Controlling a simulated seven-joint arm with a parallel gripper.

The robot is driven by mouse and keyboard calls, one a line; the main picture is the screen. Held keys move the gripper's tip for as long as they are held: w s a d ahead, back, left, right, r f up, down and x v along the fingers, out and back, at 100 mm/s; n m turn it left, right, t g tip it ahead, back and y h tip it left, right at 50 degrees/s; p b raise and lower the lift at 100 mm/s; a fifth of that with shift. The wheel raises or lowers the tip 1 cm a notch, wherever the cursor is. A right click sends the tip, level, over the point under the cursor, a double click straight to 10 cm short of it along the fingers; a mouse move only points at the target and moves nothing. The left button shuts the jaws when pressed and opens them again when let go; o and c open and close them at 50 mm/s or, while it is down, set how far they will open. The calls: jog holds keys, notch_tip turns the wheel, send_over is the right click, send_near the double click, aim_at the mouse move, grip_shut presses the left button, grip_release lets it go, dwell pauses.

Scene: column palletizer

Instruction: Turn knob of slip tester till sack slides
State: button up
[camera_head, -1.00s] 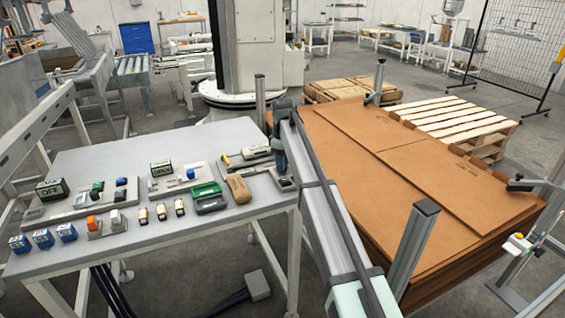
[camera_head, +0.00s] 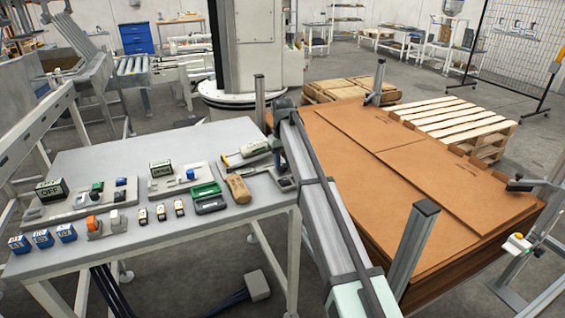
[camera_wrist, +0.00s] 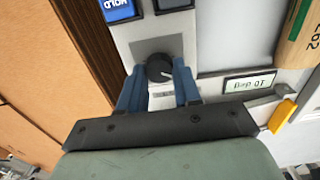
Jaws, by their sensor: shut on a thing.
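The knob (camera_wrist: 160,68) is black and round with a pale pointer mark, on a grey panel (camera_wrist: 140,45) in the wrist view. My gripper (camera_wrist: 160,82) has its blue fingers closed on either side of it. An upside-down display (camera_wrist: 249,83) beside it seems to read "10 deg". A tan sack (camera_wrist: 302,35) shows at the upper right, cut off by the frame. My fingers and the knob are hard to make out there.
The blue HOLD button (camera_wrist: 121,10) is near the knob, and a yellow part (camera_wrist: 281,117) sits right of my gripper. Small boxes and switches cover the grey bench (camera_head: 150,245). A cardboard stack (camera_head: 350,150) stands close on the right.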

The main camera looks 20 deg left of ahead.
aim_at(283, 165)
jog(key=m, duration=0.6)
jog(key=shift+w+m, duration=0.1)
jog(key=shift+m, duration=0.2)
dwell(0.5)
jog(key=o, duration=1.1)
jog(key=shift+c, duration=0.2)
jog(key=shift+r, duration=0.1)
notch_tip(283, 165, up, 14)
jog(key=shift+d+f, duration=0.1)
jog(key=shift+f, duration=0.1)
